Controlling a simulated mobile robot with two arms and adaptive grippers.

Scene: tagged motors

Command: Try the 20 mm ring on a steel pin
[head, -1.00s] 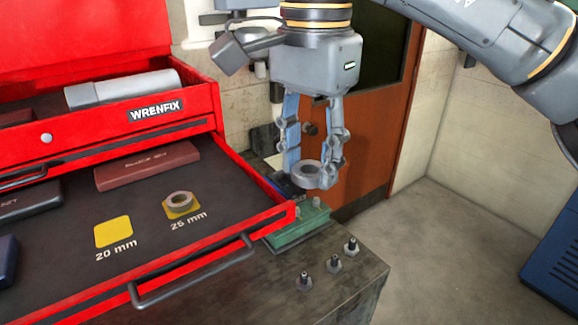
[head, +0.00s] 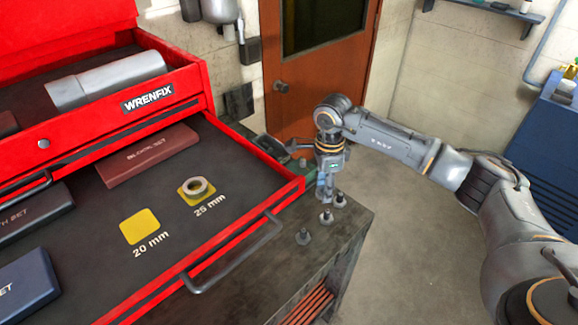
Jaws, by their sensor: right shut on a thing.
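My right gripper (head: 325,197) points down at the far end of the bench top, close to the steel pins. It is shut on the grey 20 mm ring, which is too small and too covered by the fingers to make out now. Three short steel pins stand upright on the bench: a near pin (head: 303,237), a middle pin (head: 326,217) and a far pin (head: 340,200). The fingertips are by the middle and far pins; I cannot tell whether the ring touches one. The yellow 20 mm mark (head: 140,227) in the drawer is empty. My left gripper is not in view.
A 25 mm ring (head: 195,187) lies on its yellow mark in the open red drawer (head: 303,186). The drawer handle (head: 235,258) juts out beside the pins. Open floor lies right of the bench (head: 345,235).

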